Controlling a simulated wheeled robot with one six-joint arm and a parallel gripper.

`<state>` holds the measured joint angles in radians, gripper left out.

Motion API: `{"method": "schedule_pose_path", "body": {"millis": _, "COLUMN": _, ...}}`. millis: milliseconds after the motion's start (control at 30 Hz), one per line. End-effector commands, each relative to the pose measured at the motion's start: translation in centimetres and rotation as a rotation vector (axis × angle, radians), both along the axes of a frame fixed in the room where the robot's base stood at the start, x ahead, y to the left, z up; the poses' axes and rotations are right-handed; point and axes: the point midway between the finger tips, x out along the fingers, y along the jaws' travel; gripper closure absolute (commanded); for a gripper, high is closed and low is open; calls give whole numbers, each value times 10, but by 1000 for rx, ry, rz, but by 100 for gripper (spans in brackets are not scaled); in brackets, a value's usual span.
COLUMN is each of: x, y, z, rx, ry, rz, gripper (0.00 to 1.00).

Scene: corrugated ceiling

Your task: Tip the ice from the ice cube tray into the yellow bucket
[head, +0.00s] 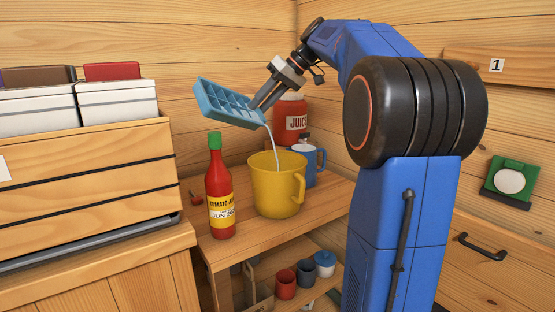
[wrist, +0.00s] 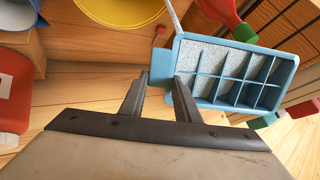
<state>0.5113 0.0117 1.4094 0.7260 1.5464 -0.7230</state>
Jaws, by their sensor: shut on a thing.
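The light blue ice cube tray (head: 230,103) is tilted in the air above the yellow bucket (head: 276,186), its right end lower. A thin pale stream (head: 269,139) runs from its low corner down into the bucket. My gripper (head: 262,104) is shut on the tray's near end. In the wrist view my fingers (wrist: 156,98) grip the tab of the tray (wrist: 181,110). Speckled white contents show in some compartments near the tab; others look empty. The yellow bucket (wrist: 122,8) also shows at the wrist view's top edge.
A red bottle with a green cap (head: 220,195) stands left of the bucket. A blue mug (head: 303,165) and a red juice container (head: 290,119) stand behind it. Cups (head: 287,284) sit on the shelf below. A wooden cabinet (head: 100,200) fills the left.

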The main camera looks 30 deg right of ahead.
Motion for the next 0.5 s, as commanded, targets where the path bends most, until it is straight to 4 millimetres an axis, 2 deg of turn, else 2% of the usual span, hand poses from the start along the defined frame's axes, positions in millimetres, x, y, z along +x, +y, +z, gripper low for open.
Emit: {"method": "schedule_pose_path", "body": {"millis": 500, "x": -1, "y": -1, "z": -2, "rx": 25, "ry": -25, "rz": -2, "gripper": 100}}
